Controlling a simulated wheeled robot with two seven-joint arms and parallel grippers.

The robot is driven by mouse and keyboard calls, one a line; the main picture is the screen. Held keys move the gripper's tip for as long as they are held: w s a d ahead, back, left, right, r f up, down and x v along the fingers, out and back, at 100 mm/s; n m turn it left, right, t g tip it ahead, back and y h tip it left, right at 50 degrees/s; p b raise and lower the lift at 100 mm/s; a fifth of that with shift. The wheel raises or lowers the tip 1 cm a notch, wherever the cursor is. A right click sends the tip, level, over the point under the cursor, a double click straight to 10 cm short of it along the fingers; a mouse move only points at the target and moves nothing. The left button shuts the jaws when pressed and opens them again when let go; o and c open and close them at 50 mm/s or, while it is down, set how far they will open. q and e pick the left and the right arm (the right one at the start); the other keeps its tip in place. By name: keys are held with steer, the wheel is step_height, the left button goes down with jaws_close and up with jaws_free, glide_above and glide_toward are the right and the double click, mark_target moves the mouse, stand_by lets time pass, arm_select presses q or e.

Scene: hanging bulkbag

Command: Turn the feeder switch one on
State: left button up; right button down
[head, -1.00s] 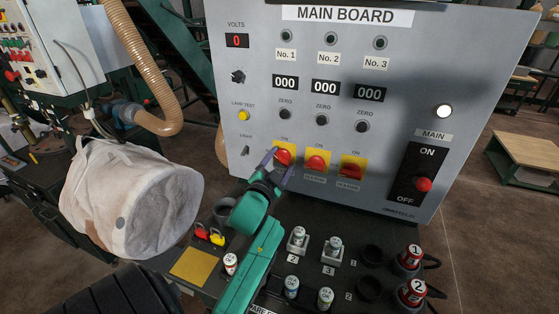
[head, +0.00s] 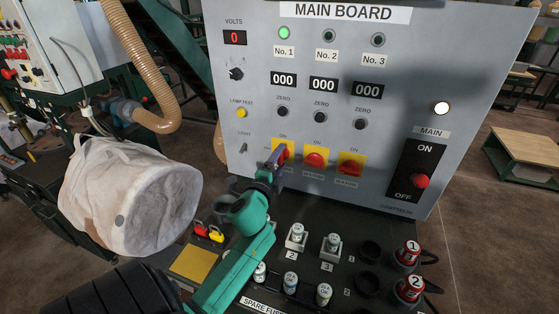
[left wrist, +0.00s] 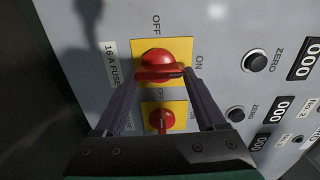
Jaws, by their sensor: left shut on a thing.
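Feeder switch one is a red rotary knob (head: 284,153) on a yellow plate, under the No. 1 column of the grey main board (head: 225,75). My left gripper (head: 278,157) is at this knob and partly hides it in the head view. In the left wrist view the fingers (left wrist: 162,74) are shut on the red knob (left wrist: 160,64), one on each side of its handle. The handle lies across the picture, toward the ON label (left wrist: 199,60). The No. 1 lamp (head: 284,33) glows green. My right gripper is not in view.
Switch two (head: 315,160) and switch three (head: 350,167) sit close to the right. Lamps No. 2 (head: 329,36) and No. 3 (head: 378,40) are unlit. The main switch (head: 420,181) is farther right. Fuses (head: 297,234) stand on the dark desk below.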

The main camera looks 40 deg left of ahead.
arm_select(q)
steer(key=shift+a+r+m, duration=0.15)
steer(key=shift+r+m, duration=0.15)
steer(key=shift+r, duration=0.05)
steer(key=o, duration=1.3)
steer(key=shift+w+a+f, duration=0.1)
steer(key=shift+w+f, duration=0.05)
steer(key=shift+f, duration=0.15)
steer(key=b+v, duration=0.4)
steer(key=v, duration=1)
steer(key=shift+s, duration=0.25)
steer(key=shift+r, duration=0.1)
